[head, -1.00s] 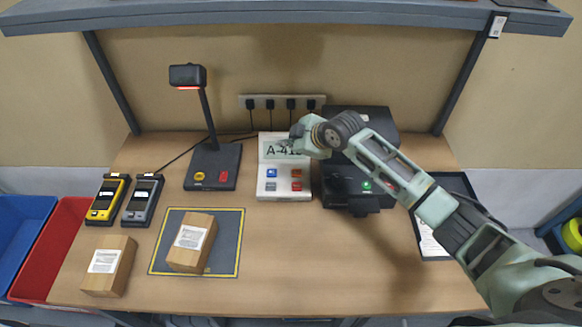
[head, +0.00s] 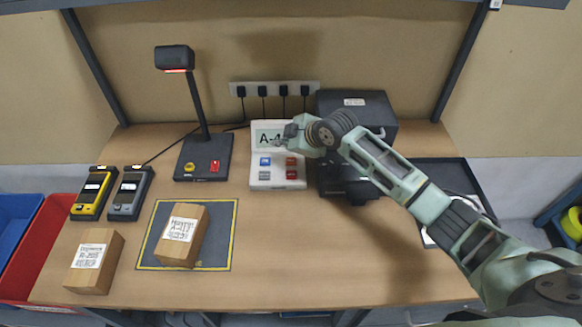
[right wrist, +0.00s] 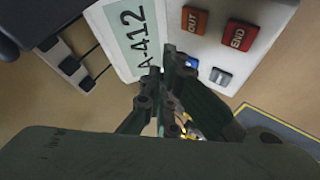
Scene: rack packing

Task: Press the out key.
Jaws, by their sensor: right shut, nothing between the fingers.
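The white keypad terminal (head: 258,184) stands at the back middle of the table. Its display reads A-412 in the right wrist view (right wrist: 138,36). The orange OUT key (head: 291,160) is at its upper right and is also clear in the right wrist view (right wrist: 195,20). The red END key (right wrist: 239,36) is beside it. A grey key (right wrist: 220,77) and a partly hidden blue key (right wrist: 190,63) make up the other column. My right gripper (head: 284,141) is shut and empty, over the display's lower part, short of the OUT key. My left gripper is not in view.
A scanner stand (head: 204,160) is left of the terminal, and a black printer (head: 355,105) is right. Two handhelds (head: 93,192) (head: 130,192) lie at left. One box (head: 183,235) is on the yellow-edged mat (head: 220,255), another (head: 95,262) is beside it. The front right table is clear.

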